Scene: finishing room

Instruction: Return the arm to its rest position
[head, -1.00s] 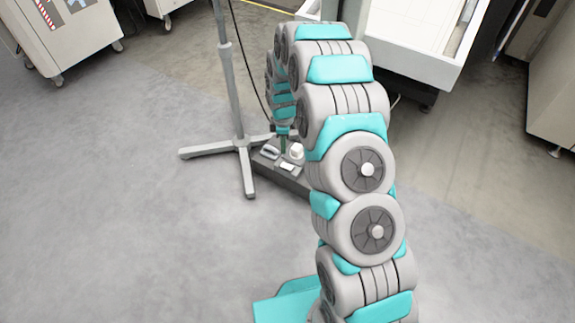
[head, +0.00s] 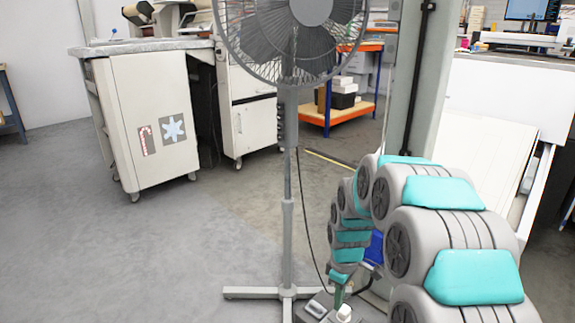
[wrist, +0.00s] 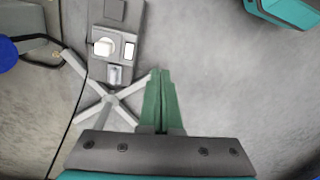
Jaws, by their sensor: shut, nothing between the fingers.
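My gripper (head: 339,292) hangs pointing down at the end of my bent grey and turquoise arm, near the foot of the standing fan in the head view. In the wrist view its green fingers (wrist: 160,100) are pressed together with nothing between them. A dark grey box (wrist: 113,62) with a white knob, a white switch and other fittings lies beyond and left of the fingertips.
A pedestal fan (head: 288,175) stands left of my arm; its cross-shaped foot (wrist: 108,106) is beside the box. A dark cable runs down near it. A white wheeled cabinet (head: 150,100), an orange-and-blue shelf (head: 345,112) and a grey post stand behind. Floor at left is clear.

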